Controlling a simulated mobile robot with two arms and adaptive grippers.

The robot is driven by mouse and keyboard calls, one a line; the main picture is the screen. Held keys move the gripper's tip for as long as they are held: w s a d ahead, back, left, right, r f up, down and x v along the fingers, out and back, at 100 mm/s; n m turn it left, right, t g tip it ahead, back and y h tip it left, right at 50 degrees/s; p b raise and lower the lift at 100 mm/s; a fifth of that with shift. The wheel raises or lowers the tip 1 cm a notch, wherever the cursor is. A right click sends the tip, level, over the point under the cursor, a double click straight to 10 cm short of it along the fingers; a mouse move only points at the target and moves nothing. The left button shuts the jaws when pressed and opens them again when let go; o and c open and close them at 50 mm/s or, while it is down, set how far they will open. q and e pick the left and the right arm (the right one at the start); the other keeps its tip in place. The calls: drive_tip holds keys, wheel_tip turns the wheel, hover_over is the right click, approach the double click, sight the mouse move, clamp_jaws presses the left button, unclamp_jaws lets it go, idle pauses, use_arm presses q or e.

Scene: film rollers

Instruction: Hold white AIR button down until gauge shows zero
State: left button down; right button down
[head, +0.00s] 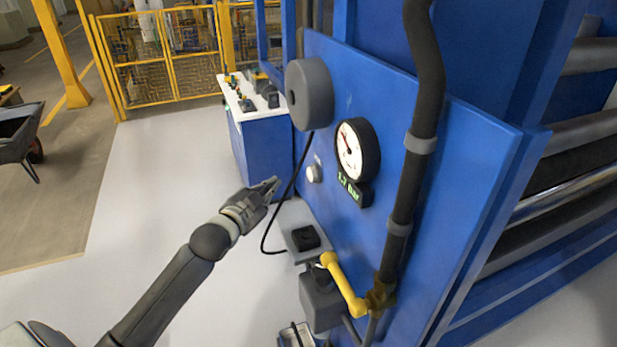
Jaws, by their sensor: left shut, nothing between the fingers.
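The white AIR button (313,174) is a small round button on the blue machine panel (400,130), below a grey round housing. The round gauge (350,150) is to its upper right, with a white face and a red needle. A small green display (352,188) under it reads about 1.7 bar. My left gripper (276,184) is shut and empty, to the left of the button and apart from it in the picture. My right gripper is not in view.
A yellow lever (343,284) and a grey box (321,300) are low on the panel. A small shelf (296,224) holds a black object. A black cable hangs beside the gripper. A blue control console (262,150) stands behind.

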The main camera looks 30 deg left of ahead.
sight(311, 175)
use_arm(q)
drive_tip(key=shift+w+d, duration=1.95)
drive_tip(key=shift+w, duration=0.3)
drive_tip(key=shift+w+d, duration=0.1)
drive_tip(key=shift+w+d, duration=0.15)
drive_tip(key=shift+w, duration=0.05)
drive_tip(key=shift+w+d, duration=0.1)
drive_tip(key=shift+w, duration=0.05)
drive_tip(key=shift+w+d, duration=0.3)
idle(1.8)
